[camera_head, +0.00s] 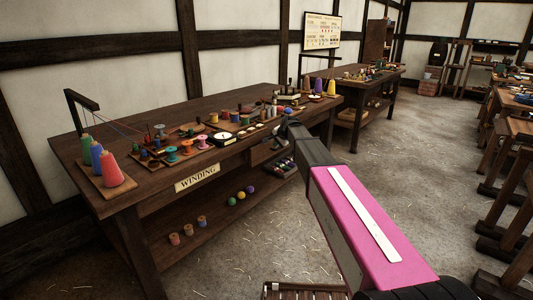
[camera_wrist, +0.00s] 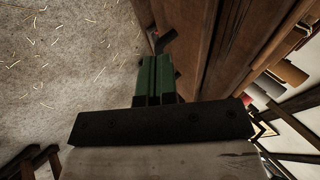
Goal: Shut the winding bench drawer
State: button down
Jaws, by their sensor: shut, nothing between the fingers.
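The winding bench (camera_head: 130,188) is a dark wooden table with a "WINDING" sign on its front edge. In the wrist view my gripper (camera_wrist: 154,66) has green fingers closed together and empty. Brown wood (camera_wrist: 215,50) lies just right of the fingers, and a small dark piece shows beyond their tips; I cannot tell whether they touch.
Thread cones (camera_head: 112,170), spools and small trays crowd the bench top. Several balls and spools lie on the lower shelf (camera_head: 205,232). A second bench (camera_head: 360,85) stands behind, and trestles (camera_head: 510,190) line the right. The straw-strewn floor (camera_head: 345,185) between is open.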

jog(key=s+f+m+y, duration=0.6)
jog(key=m, duration=0.1)
jog(key=m+t+y, duration=0.4)
jog(key=m, duration=0.6)
send_near(260, 153)
jog(key=x, duration=0.7)
jog(key=shift+w+a+f, duration=0.15)
jog(key=shift+w+f, duration=0.1)
jog(key=shift+x, duration=2.65)
jog(key=shift+r, duration=0.15)
